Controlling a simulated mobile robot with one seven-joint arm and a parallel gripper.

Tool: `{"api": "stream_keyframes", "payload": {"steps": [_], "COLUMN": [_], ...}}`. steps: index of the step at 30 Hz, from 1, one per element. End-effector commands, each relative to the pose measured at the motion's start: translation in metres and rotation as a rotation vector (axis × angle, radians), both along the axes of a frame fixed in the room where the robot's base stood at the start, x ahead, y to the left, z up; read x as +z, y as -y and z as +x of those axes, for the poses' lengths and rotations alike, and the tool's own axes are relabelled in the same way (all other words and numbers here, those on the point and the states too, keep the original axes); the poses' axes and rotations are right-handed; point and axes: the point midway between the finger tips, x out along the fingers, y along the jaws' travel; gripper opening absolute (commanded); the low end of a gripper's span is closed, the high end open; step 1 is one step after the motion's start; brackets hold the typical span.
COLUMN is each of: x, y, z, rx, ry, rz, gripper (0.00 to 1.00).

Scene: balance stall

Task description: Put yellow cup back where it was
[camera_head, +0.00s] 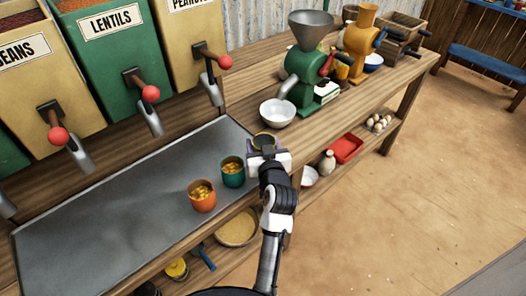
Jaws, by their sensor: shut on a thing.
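The yellow cup (264,135) shows only as a yellowish rim with a dark inside, just beyond my gripper (267,150). My gripper is shut on it, and the gripper and wrist hide most of its body. The cup is about upright, near the right end of the metal sheet (110,220). I cannot tell whether it touches the bench. A green cup (232,173) and an orange cup (202,197), both with yellow-orange pieces inside, stand on the sheet to the left of my gripper.
A white bowl (277,113) sits under the spout of a green grinder (305,65). An orange-yellow grinder (360,38) stands farther right. Dispensers with red-knobbed levers, including a green lentils bin (115,60), line the back left. The bench (335,112) has clear wood right of the bowl.

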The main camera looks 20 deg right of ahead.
Motion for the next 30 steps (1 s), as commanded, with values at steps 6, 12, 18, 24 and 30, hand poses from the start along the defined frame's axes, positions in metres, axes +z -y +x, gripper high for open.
{"api": "stream_keyframes", "payload": {"steps": [6,12,18,24,30], "x": [-0.031,-0.033,-0.037,-0.035,-0.035], "y": [0.000,0.000,0.000,0.000,0.000], "z": [-0.001,0.000,0.000,0.000,0.000], "rx": [0.000,-0.001,0.000,0.000,0.000], "ry": [-0.003,-0.001,-0.001,-0.002,-0.002], "rz": [0.004,0.000,0.001,0.001,0.001], "gripper": [0.32,0.32,0.32,0.79,0.79]}}
